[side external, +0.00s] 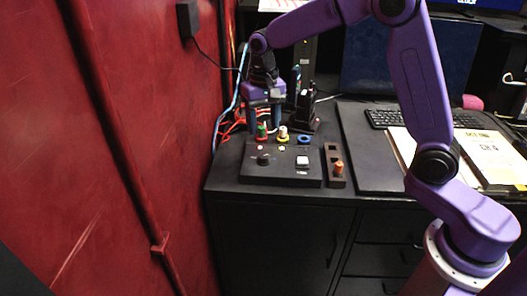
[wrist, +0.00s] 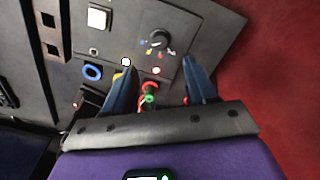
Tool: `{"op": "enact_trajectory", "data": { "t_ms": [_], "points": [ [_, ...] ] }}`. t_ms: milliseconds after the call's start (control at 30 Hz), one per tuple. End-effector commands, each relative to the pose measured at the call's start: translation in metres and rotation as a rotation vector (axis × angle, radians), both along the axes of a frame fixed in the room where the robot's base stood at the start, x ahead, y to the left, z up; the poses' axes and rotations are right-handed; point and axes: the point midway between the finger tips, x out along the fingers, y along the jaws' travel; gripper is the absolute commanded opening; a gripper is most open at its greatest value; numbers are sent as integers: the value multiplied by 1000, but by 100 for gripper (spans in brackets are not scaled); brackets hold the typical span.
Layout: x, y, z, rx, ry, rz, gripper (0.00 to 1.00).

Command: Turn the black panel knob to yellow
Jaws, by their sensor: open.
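The black knob (side external: 263,159) sits at the front left of the black control panel (side external: 281,180). In the wrist view the knob (wrist: 158,39) has small coloured marks around its lower side; which mark its pointer faces I cannot tell. My gripper (side external: 265,124) is above the back left of the panel, behind and higher than the knob. In the wrist view my gripper (wrist: 160,65) is open and empty, with its blue fingers spread wide and the knob beyond their tips, roughly between them.
A green peg in a red ring (side external: 262,132), a white peg in a yellow ring (side external: 283,134) and a blue ring (side external: 304,139) line the panel's back. A white square button (side external: 302,161) is to the right. A block with an orange peg (side external: 338,167) stands beside it. A red wall (side external: 150,120) is close on the left.

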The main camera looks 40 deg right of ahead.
Motion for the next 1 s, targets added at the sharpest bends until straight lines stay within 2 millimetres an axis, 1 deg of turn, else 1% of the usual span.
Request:
{"op": "enact_trajectory", "data": {
  "t_ms": [33, 300, 500, 600, 700, 967, 1000],
  "points": [
    [-1, -1, -11, -2, 5, -1, 57],
    [-1, -1, -60, -1, 4, 0, 57],
    [0, 0, -86, -1, 1, 1, 57],
    [0, 0, -93, 0, 1, 0, 57],
    [0, 0, -97, 0, 0, 0, 57],
    [0, 0, -97, 1, -1, 0, 57],
    [0, 0, -97, 0, -1, 0, 47]
  ]
}}
